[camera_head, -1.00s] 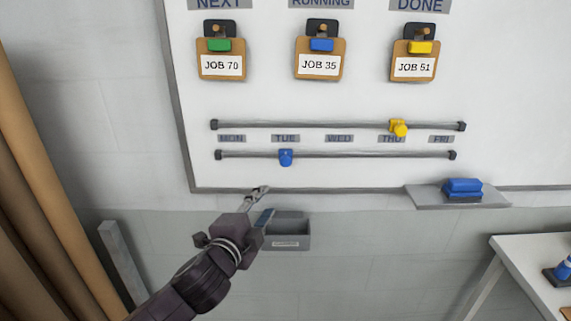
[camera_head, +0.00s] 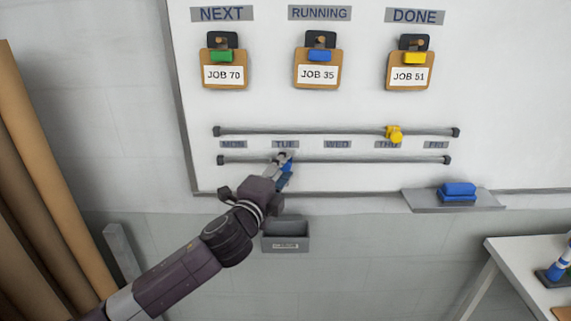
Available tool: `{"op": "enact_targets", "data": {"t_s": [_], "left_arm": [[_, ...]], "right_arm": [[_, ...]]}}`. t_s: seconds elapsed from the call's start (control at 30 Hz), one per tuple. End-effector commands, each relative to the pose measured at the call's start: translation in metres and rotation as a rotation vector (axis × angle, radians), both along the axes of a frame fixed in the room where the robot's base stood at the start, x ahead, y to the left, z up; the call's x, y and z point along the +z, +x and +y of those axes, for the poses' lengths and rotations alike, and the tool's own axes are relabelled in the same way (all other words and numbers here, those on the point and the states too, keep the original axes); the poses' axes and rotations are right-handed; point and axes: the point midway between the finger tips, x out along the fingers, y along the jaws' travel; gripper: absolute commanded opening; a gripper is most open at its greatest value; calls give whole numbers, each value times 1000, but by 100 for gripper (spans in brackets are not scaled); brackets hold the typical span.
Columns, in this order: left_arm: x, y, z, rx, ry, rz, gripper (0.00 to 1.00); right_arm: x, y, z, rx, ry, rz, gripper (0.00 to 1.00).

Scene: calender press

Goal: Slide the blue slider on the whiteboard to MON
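The blue slider (camera_head: 288,166) sits on the lower rail (camera_head: 370,160) of the whiteboard (camera_head: 500,95), under the TUE label (camera_head: 285,144). The MON label (camera_head: 233,144) is to the left along the same rail. My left gripper (camera_head: 281,160) is at the blue slider and partly covers it. Its fingers are too small and overlapped to tell whether they are open, shut or touching the slider. My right gripper is not in view.
A yellow slider (camera_head: 394,134) sits on the upper rail near THU. A grey box (camera_head: 286,241) hangs on the wall below the board. A ledge (camera_head: 425,201) with a blue eraser (camera_head: 458,191) is at the lower right. Brown hanging material (camera_head: 30,190) is at the left.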

Motion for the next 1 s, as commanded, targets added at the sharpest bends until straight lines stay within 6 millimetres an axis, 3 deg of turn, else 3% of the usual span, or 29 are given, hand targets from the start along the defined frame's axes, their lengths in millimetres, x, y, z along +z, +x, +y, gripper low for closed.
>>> {"op": "enact_targets", "data": {"t_s": [0.37,0.7,1.0], "left_arm": [[0,5,-2,0,0,-1,36],[0,5,-2,0,0,0,0],[0,5,1,2,0,1,0]], "right_arm": [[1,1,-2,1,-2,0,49],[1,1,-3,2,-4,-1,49],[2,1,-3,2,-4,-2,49]]}}
